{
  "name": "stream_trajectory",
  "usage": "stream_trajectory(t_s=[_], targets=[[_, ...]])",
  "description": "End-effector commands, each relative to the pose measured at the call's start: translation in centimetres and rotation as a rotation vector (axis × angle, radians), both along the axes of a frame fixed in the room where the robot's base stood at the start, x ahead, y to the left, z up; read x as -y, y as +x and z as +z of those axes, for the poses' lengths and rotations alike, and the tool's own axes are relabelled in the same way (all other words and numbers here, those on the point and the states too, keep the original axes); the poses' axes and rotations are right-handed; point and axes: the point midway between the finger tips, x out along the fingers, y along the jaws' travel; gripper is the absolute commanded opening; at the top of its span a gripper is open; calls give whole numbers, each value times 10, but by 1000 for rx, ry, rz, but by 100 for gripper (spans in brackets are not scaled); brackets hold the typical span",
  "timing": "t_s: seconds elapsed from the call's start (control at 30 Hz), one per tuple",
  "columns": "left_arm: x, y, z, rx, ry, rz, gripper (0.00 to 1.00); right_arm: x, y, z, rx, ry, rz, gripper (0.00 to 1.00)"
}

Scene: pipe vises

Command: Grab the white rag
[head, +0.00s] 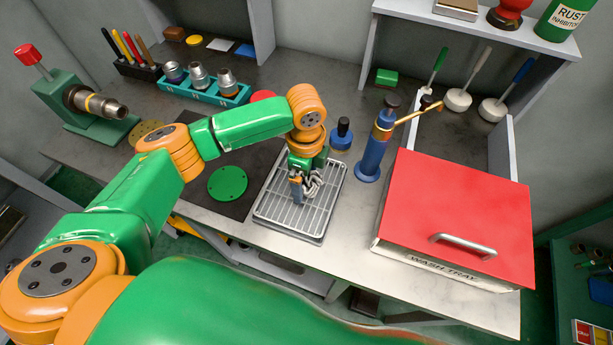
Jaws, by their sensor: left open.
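A small flat white piece (219,44) lies at the back left of the bench, between a yellow piece and a blue piece. It may be the white rag, but it is too small to tell. My left gripper (304,190) is open and points down over a grey wire rack tray (270,208). It is well in front of the white piece and to its right. I cannot tell whether its fingertips touch the rack. My right gripper is not in view.
A red-lidded wash tray (455,205) fills the right front. A blue hand pump (372,150) and a blue-based pot (341,135) stand near the rack. A teal socket holder (203,90) and a green vise (85,105) are at the left. A green disc (228,183) lies on a dark mat.

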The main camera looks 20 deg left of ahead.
Motion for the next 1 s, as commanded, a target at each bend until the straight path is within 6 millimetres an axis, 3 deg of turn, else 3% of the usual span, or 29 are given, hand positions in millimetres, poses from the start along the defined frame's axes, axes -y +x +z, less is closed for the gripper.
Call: stream_trajectory(t_s=[0.13, 0.4, 0.43, 1.0], targets=[[0, 0, 0, 0, 0, 0, 97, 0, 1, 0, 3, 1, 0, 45], [0, 0, 0, 0, -1, 0, 24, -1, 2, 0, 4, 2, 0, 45], [0, 0, 0, 0, -1, 0, 20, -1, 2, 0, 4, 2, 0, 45], [1, 1, 6, 1, -3, 1, 16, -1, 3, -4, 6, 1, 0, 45]])
